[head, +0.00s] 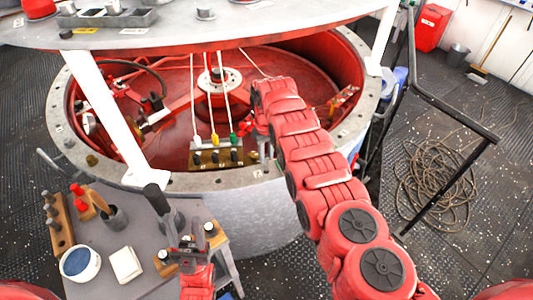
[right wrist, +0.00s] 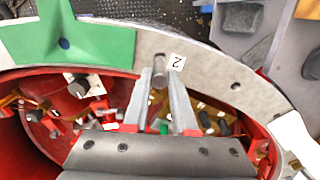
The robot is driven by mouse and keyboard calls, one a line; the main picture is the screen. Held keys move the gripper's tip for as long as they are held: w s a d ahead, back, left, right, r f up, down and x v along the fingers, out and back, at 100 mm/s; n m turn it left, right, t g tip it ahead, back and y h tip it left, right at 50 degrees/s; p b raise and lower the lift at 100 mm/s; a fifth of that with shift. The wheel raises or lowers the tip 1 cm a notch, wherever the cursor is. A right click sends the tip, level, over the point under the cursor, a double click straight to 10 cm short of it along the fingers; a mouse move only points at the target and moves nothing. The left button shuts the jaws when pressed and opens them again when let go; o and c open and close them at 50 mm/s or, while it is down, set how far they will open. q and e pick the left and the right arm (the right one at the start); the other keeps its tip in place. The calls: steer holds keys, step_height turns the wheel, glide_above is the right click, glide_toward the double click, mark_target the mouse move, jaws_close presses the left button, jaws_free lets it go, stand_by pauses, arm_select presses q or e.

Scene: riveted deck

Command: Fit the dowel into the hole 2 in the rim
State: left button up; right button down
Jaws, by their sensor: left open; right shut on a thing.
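The dowel (right wrist: 159,72) is a short grey cylinder between the fingertips of my right gripper (right wrist: 160,78) in the right wrist view. My right gripper is shut on it over the grey rim (right wrist: 205,62), beside the white label 2 (right wrist: 177,62). In the head view, my right gripper (head: 265,150) hangs at the near rim (head: 205,182), partly behind my red arm. My left gripper (head: 187,245) is open above the small grey table's right part.
White posts (head: 110,110) carry a round top above the red drum. A black railing (head: 450,110) and coiled rope (head: 435,185) are right.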

steer(key=shift+r, duration=0.1)
steer(key=shift+f+b, duration=1.8)
stand_by(0.8)
steer(key=c, duration=0.6)
jaws_free()
steer(key=shift+c, duration=0.2)
steer(key=shift+r, duration=0.1)
